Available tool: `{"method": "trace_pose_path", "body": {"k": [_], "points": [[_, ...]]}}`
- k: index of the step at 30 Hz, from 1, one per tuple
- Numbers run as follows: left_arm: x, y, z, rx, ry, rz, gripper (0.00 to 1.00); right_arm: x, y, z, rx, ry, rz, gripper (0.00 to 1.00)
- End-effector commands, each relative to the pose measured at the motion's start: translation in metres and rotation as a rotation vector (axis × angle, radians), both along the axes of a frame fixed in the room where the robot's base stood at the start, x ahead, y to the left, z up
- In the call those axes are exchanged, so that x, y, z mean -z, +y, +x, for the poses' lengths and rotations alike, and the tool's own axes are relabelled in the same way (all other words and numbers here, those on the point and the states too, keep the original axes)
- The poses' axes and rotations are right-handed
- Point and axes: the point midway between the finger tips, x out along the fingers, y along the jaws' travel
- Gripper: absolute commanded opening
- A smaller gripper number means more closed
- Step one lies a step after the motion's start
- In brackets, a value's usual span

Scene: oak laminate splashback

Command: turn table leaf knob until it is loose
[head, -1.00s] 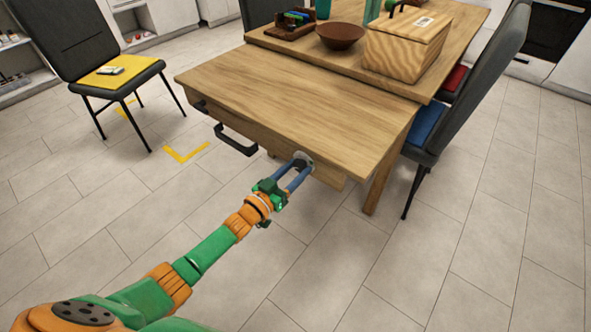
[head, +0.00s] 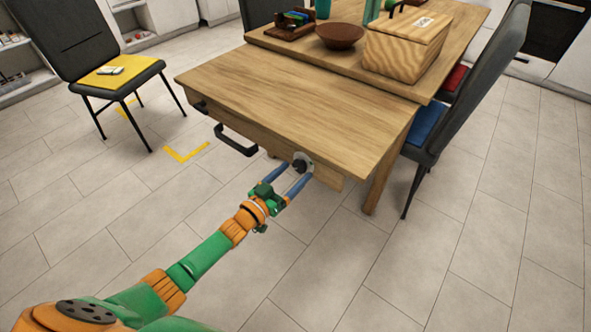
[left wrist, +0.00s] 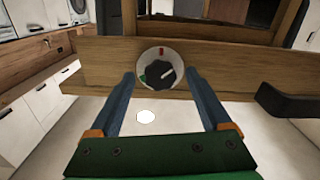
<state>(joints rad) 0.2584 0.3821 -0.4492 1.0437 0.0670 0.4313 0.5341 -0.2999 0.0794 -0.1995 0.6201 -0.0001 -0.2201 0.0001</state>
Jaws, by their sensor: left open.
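The table leaf knob (head: 299,166) is a dark knob on a pale round plate, on the wooden front rail under the leaf (head: 300,100). In the left wrist view the knob (left wrist: 160,74) shows a white pointer line aimed to the upper right. Its plate (left wrist: 161,55) has a red mark at the top and a green mark at the lower left. My left gripper (head: 291,177) is open. Its blue fingers stand apart in front of the knob, which shows clear between and beyond the fingertips in the left wrist view (left wrist: 161,76). My right gripper is out of view.
A black handle (head: 236,142) sticks out from the rail beside the knob; it also shows in the left wrist view (left wrist: 288,103). A chair with a blue seat (head: 428,122) stands at the table's right. A wooden box (head: 405,48) and a bowl (head: 340,36) stand on the table. Floor in front is clear.

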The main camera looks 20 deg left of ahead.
Motion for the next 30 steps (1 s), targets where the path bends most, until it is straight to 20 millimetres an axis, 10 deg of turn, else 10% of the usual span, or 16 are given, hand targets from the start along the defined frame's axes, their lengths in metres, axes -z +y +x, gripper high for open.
{"method": "trace_pose_path", "body": {"k": [9, 23, 26, 30], "points": [[-0.002, 0.019, -0.052, 0.000, 0.001, 0.000, 0.81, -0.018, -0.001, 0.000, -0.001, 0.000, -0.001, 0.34], [0.005, 0.020, -0.055, -0.008, 0.016, 0.006, 0.81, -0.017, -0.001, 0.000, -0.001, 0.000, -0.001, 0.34], [0.052, 0.029, -0.070, -0.063, 0.147, 0.064, 0.81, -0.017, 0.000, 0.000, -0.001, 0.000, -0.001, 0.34], [0.171, 0.045, -0.143, -0.151, 0.519, 0.233, 0.81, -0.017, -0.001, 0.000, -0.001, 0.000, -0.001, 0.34]]}}
